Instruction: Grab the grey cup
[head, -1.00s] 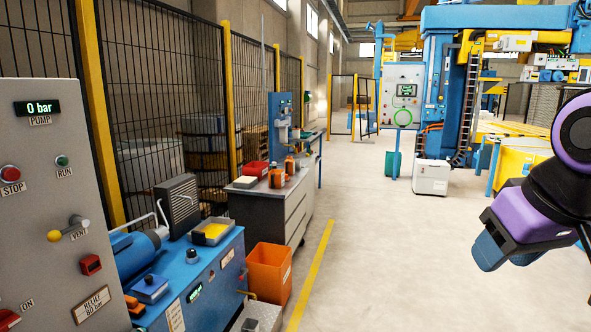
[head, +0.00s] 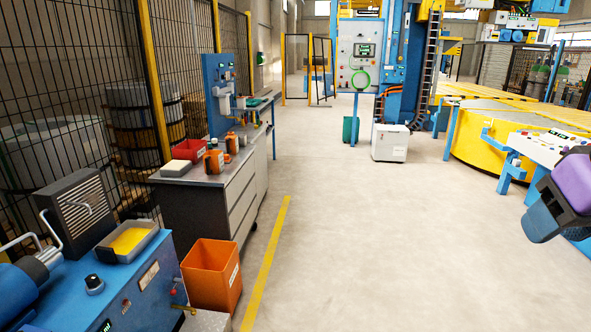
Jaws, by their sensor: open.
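I cannot make out a grey cup for certain in the head view. Small items stand on the grey drawer cabinet (head: 205,210) at the left, among them an orange container (head: 214,161) and another orange container (head: 231,144); a cup among them is too small to tell. My gripper (head: 541,219) is at the right edge, in the air, open and apart from everything. Its fingertips show only in part, and I see nothing held.
A blue pump unit (head: 125,285) with a yellow-filled tray (head: 131,242) stands at the near left. An orange bin (head: 211,277) is on the floor beside the cabinet. A white box (head: 390,142) stands ahead. The floor (head: 350,230) right of the yellow line is clear.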

